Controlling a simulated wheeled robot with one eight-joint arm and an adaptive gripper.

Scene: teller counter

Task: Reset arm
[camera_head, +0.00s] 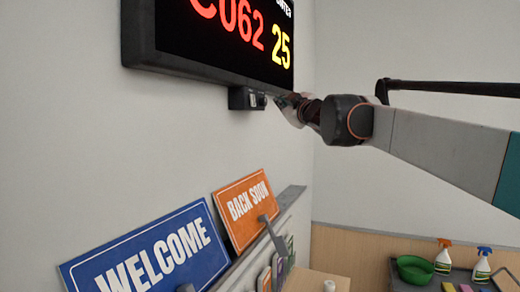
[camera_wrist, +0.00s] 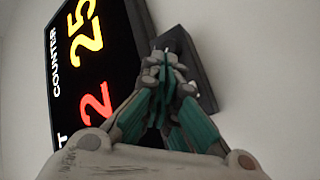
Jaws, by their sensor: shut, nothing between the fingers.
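My gripper (camera_head: 290,101) is raised at the wall, at the end of my arm, which reaches in from the right in the head view. It is beside a small dark box (camera_head: 243,98) mounted under the lower edge of the number display (camera_head: 215,35). In the wrist view my gripper (camera_wrist: 165,72) has its fingers together and holds nothing. The dark box (camera_wrist: 203,90) is right behind the fingertips there, and the fingers hide part of it. I cannot tell whether they touch it. The display (camera_wrist: 95,60) shows to the left, lit with red and yellow digits.
Below are a blue WELCOME sign (camera_head: 150,258) and an orange BACK SOON sign (camera_head: 246,208) on a ledge. A dark table at the lower right holds a green bowl (camera_head: 414,269) and spray bottles (camera_head: 443,255). The wall between the display and signs is bare.

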